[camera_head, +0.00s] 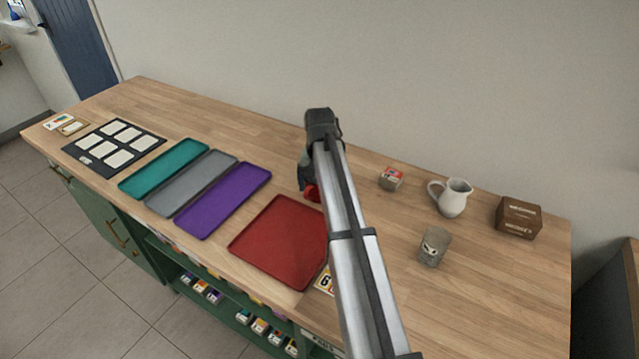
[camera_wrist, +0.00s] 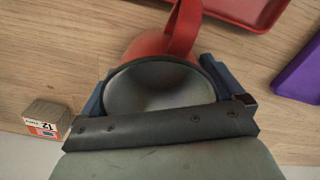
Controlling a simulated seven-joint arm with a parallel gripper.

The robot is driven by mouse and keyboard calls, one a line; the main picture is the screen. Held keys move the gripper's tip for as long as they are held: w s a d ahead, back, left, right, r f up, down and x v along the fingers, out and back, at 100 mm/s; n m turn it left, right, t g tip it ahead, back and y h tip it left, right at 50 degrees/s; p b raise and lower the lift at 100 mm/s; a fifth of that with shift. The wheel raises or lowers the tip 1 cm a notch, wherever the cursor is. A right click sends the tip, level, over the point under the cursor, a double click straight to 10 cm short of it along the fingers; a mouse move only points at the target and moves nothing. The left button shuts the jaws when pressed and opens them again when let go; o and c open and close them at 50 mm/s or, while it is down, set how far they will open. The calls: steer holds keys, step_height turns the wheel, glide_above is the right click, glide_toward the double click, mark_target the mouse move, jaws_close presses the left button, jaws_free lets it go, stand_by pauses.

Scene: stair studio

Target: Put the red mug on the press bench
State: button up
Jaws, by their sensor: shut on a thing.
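The red mug (camera_wrist: 150,45) is between the two fingers of my gripper (camera_wrist: 165,95) in the wrist view, with its grey inside facing the camera and its handle pointing away. My gripper is shut on it. In the head view only a small red part of the mug (camera_head: 312,192) shows beside my arm, near my gripper (camera_head: 304,180); the rest is hidden. It is over the wooden counter (camera_head: 240,122), behind the red tray. I cannot tell whether the mug touches the counter. I cannot make out which surface is the press bench.
A red tray (camera_head: 280,240), purple tray (camera_head: 225,200), grey tray (camera_head: 190,183) and teal tray (camera_head: 163,168) lie left. The counter's back strip is clear.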

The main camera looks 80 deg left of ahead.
steer(key=shift+f, duration=0.1)
steer(key=o, duration=0.8)
step_height(320, 180, up, 12)
steer(key=shift+f, duration=0.2)
steer(key=shift+r, duration=0.2)
steer(key=shift+c, duration=0.7)
steer(key=shift+r, duration=0.15)
steer(key=c, duration=0.3)
